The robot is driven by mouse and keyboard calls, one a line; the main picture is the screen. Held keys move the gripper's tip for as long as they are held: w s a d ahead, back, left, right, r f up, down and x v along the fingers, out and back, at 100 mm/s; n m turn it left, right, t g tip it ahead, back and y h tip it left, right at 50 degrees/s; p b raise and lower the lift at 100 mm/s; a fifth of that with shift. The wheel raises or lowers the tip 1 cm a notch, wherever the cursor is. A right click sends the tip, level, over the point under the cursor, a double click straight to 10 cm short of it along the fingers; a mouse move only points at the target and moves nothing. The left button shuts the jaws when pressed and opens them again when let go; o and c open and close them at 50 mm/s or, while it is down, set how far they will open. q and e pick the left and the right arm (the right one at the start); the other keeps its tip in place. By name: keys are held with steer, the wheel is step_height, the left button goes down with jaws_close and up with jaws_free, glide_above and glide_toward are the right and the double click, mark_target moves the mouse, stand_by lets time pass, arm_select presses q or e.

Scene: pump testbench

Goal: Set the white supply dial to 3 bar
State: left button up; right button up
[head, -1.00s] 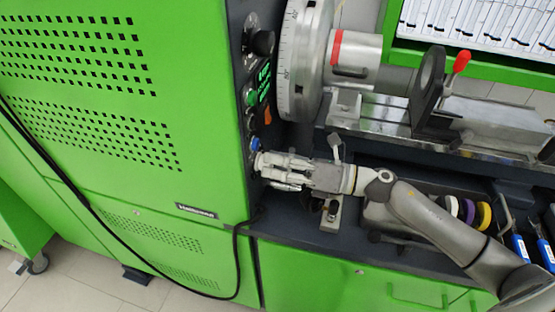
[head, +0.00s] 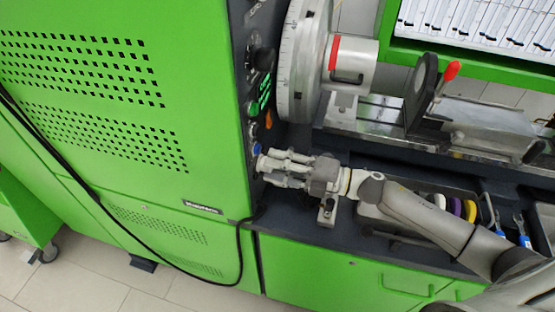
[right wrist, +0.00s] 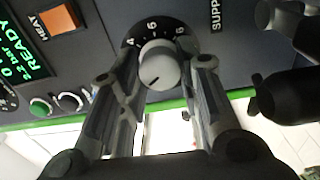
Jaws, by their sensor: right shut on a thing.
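The white supply dial (right wrist: 160,66) is a round pale knob on a black numbered scale plate (right wrist: 184,42), beside a cut-off "SUPP" label. Its dark pointer line points to the lower left in the right wrist view; the mark it points at cannot be read. My right gripper (right wrist: 160,62) has one finger on each side of the knob and is shut on it. In the head view my right gripper (head: 262,163) reaches left to the dark control panel, and its fingers mostly hide the dial. My left gripper is not in view.
A display (right wrist: 20,55) reads "READY" with a bar value, near an orange HEAT button (right wrist: 60,20) and a green button (right wrist: 40,106). The large metal disc (head: 300,70) stands above my right arm. A black cable (head: 238,250) hangs below.

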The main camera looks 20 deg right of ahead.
steer(key=shift+m+p, duration=1.8)
steer(key=shift+m, duration=1.6)
steer(key=o, duration=1.1)
steer(key=shift+f, duration=0.1)
steer(key=shift+c, duration=0.2)
